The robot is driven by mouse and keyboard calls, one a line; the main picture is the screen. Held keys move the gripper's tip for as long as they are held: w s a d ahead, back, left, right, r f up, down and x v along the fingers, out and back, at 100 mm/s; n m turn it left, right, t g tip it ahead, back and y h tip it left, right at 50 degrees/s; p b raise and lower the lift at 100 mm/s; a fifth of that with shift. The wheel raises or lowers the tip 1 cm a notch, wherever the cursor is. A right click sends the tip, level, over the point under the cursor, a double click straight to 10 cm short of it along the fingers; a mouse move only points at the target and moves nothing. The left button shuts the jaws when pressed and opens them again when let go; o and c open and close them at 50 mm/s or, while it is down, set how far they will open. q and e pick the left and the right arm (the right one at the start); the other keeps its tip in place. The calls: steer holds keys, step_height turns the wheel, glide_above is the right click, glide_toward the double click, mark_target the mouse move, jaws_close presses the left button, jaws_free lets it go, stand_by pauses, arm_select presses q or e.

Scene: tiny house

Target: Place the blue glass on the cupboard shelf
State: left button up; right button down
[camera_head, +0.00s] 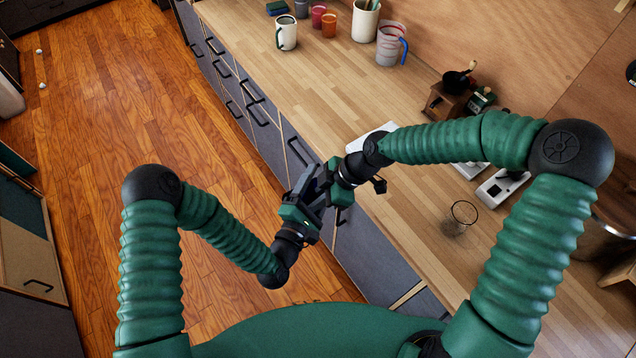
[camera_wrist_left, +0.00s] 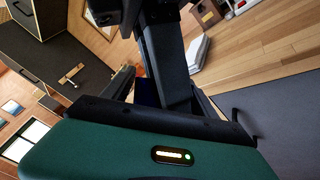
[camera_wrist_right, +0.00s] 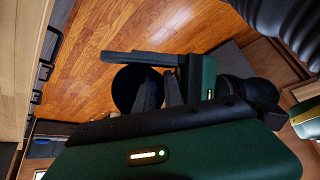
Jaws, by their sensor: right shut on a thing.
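A dark blue round thing, which looks like the blue glass (camera_wrist_right: 127,90), shows between the fingers in the right wrist view. A small dark blue part of it also shows in the left wrist view (camera_wrist_left: 147,92). My right gripper (camera_head: 322,187) is shut on it. My left gripper (camera_head: 303,200) is close against the right one, its fingers spread apart on either side of the glass. Whether they touch the glass cannot be told. In the head view the grippers hide the glass. The two hands meet over the counter's front edge. I cannot make out the cupboard shelf.
The wooden counter (camera_head: 330,95) holds a clear glass (camera_head: 460,216), a white mug (camera_head: 287,33), a measuring jug (camera_head: 389,45), coloured cups (camera_head: 318,17) and a coffee grinder (camera_head: 447,100). Drawers line its front. The wooden floor (camera_head: 110,110) at left is mostly clear.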

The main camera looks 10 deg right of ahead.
arm_select(q)
steer(key=o, duration=0.3)
